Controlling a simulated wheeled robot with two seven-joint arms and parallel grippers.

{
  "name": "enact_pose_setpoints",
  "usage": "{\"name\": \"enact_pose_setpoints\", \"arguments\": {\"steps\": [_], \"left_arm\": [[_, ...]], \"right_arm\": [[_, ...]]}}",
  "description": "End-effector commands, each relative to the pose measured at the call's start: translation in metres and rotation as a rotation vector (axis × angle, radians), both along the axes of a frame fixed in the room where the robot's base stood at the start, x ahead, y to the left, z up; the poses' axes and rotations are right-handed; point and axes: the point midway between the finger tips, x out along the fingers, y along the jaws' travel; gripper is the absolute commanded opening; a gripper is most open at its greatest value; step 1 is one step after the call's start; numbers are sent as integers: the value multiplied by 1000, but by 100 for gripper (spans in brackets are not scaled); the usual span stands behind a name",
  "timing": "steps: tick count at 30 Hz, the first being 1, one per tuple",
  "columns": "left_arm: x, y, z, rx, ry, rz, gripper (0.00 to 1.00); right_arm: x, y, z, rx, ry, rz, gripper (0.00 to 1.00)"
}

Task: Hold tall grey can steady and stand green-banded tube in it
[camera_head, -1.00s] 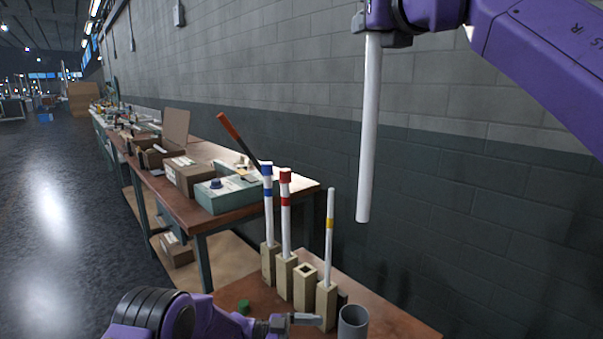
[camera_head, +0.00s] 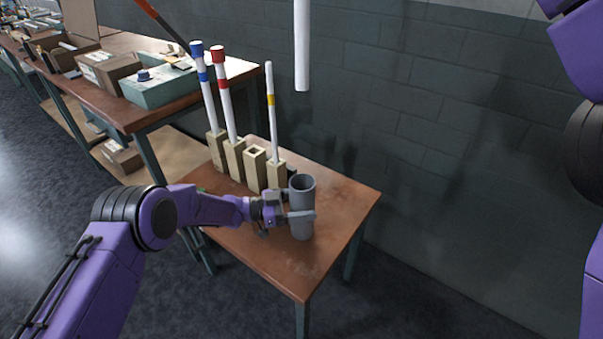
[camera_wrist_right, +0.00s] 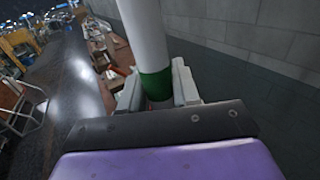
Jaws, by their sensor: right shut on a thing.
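The tall grey can (camera_head: 302,190) stands upright on the small brown table in the head view. My left gripper (camera_head: 291,212) is at the can from the left, with one finger across its front. The other finger is mostly hidden, so I cannot tell whether they press on the can. My right gripper (camera_wrist_right: 156,88) is shut on the white green-banded tube (camera_wrist_right: 143,35) in the right wrist view, close by the green band. In the head view the tube's lower part (camera_head: 302,45) hangs upright, its end above the can and apart from it. The right gripper is out of the head view.
Wooden block holders stand left of the can: one with a blue-banded tube (camera_head: 206,85), one red-banded (camera_head: 222,90), one empty (camera_head: 254,166), one yellow-banded (camera_head: 271,115). The small table (camera_head: 315,262) is clear in front. A longer bench (camera_head: 150,112) stands behind left.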

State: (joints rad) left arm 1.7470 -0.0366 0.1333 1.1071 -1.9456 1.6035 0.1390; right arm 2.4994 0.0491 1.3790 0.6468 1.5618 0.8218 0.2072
Motion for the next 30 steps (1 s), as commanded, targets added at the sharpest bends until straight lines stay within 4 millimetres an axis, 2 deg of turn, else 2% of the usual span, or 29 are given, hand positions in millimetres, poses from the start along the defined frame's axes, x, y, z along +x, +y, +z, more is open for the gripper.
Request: {"name": "enact_pose_setpoints", "arguments": {"steps": [12,14,17,20,21,24,27,30], "left_arm": [[0,1,0,0,0,1,39],[0,1,0,0,0,1,39],[0,1,0,0,0,1,39],[0,0,0,0,0,1,39],[0,0,0,0,0,1,39],[0,0,0,0,0,0,39],[0,0,0,0,0,0,39],[0,0,0,0,0,0,39]], "right_arm": [[1,0,-1,0,0,0,0],[5,-2,-6,1,0,-2,0],[23,-17,-20,1,3,-13,0],[46,-37,-49,1,6,-11,0],[55,-43,-64,1,6,0,0],[70,-50,-102,3,6,46,0],[78,-53,-138,4,6,111,0],[76,-51,-171,6,5,193,0]]}}
